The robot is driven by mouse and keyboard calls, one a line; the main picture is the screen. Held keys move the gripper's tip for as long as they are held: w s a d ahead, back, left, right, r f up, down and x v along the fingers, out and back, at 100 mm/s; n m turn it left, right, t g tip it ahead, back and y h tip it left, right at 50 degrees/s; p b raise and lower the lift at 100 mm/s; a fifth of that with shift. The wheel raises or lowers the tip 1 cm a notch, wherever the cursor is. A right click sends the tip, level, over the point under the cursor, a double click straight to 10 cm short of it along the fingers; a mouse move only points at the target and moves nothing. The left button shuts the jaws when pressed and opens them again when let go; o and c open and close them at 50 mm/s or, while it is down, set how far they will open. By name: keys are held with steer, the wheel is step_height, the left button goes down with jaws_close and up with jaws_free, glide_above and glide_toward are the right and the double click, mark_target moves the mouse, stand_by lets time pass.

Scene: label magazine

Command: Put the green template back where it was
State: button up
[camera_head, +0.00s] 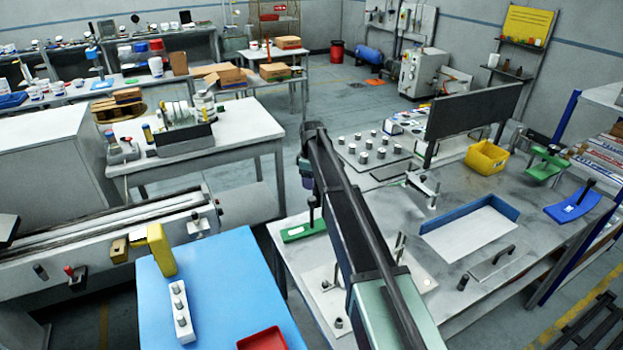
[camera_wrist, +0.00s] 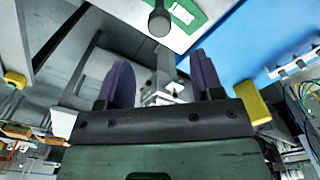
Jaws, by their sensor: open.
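The green template (camera_head: 304,230) lies flat at the left edge of the grey workbench, with a dark upright handle on it. In the wrist view the green template (camera_wrist: 204,8) shows at the top, partly cut off, with a white cutout or patch in it. Its round dark knob (camera_wrist: 159,22) is just beyond my fingertips, between their lines. My gripper (camera_head: 308,186) hangs above the template, partly hidden by my arm. In the wrist view my gripper (camera_wrist: 160,62) has its two purple fingers wide apart, with nothing held between them.
A blue template (camera_head: 572,207) with a dark handle lies at the bench's right. A blue-edged tray (camera_head: 470,232), a yellow bin (camera_head: 486,157) and a green clamp-like tool (camera_head: 548,164) share the bench. A blue-topped table (camera_head: 215,290) stands left, across a gap.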

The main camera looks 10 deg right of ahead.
steer(key=s+m, duration=1.2)
steer(key=s, duration=2.9)
step_height(320, 180, down, 10)
steer(key=b, duration=1.1)
steer(key=shift+w+f, duration=0.25)
steer(key=shift+d, duration=0.1)
